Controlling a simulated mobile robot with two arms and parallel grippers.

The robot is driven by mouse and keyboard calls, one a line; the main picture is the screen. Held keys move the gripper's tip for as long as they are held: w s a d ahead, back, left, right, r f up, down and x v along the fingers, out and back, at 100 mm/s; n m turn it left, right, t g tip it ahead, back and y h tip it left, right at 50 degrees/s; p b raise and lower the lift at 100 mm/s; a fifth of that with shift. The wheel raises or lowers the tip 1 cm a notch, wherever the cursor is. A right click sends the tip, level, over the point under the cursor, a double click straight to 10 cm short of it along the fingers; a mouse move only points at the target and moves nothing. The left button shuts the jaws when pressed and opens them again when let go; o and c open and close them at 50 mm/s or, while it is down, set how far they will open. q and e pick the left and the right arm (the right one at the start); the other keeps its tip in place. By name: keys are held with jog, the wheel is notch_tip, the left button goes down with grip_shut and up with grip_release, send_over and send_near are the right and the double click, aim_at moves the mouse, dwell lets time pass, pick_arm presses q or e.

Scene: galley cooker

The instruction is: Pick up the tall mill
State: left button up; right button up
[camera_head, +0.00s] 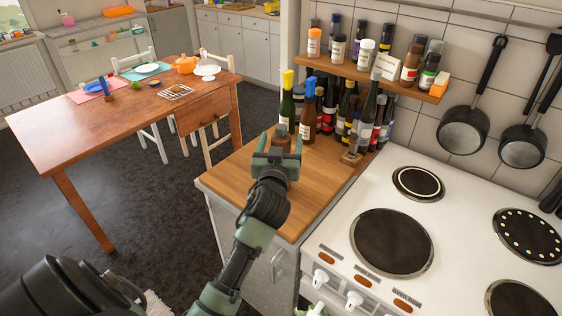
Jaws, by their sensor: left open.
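My left gripper (279,143) is open above the wooden worktop, its fingers pointing away toward the bottles. A brown mill-like piece with a dark top (281,131) shows between and just beyond the fingertips. I take it for the tall mill; its lower part is hidden behind my gripper. I cannot tell whether the fingers are around it or only in front of it. No contact is visible. My right gripper is not in view.
Bottles (308,112) stand close behind the gripper, under a spice shelf (350,69). A small wooden item (351,153) stands at the worktop's right edge. The white cooker (350,205) is to the right, with pans (463,130) hanging above. The worktop's (234,172) left front is clear.

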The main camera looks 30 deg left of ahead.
pick_arm(q)
jog(key=shift+c, duration=0.2)
jog(key=c, duration=1.5)
grip_shut()
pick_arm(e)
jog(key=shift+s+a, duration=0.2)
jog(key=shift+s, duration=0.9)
